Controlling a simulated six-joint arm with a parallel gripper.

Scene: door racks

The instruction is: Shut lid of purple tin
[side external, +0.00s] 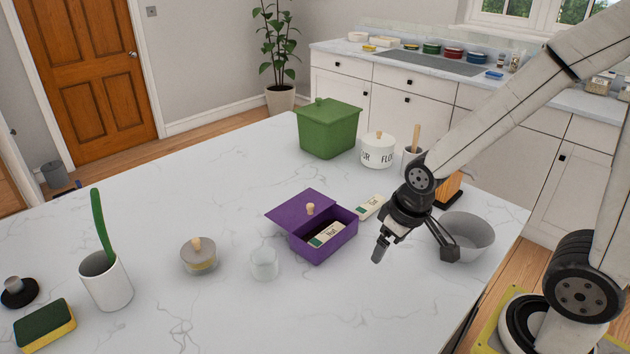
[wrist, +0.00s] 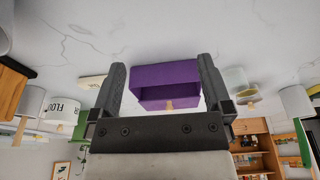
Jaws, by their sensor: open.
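The purple tin (side external: 324,240) stands on the white marble counter, to the left of my gripper (side external: 415,252) in the side view. Its purple lid (side external: 300,204) has a pale wooden knob and sits shifted toward the back left, overhanging that side. The near right part of the tin is uncovered, and a small labelled packet (side external: 327,234) shows inside. In the wrist view the tin (wrist: 165,76) appears between the two spread fingers of my gripper (wrist: 160,68), at a distance. My gripper is open, empty and apart from the tin, above the counter.
A second packet (side external: 370,206) lies just behind the tin. A grey bowl (side external: 470,236) is beside my gripper. A glass (side external: 264,263) and a lidded jar (side external: 198,256) stand left of the tin; a green bin (side external: 328,130) and flour canister (side external: 378,152) stand behind.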

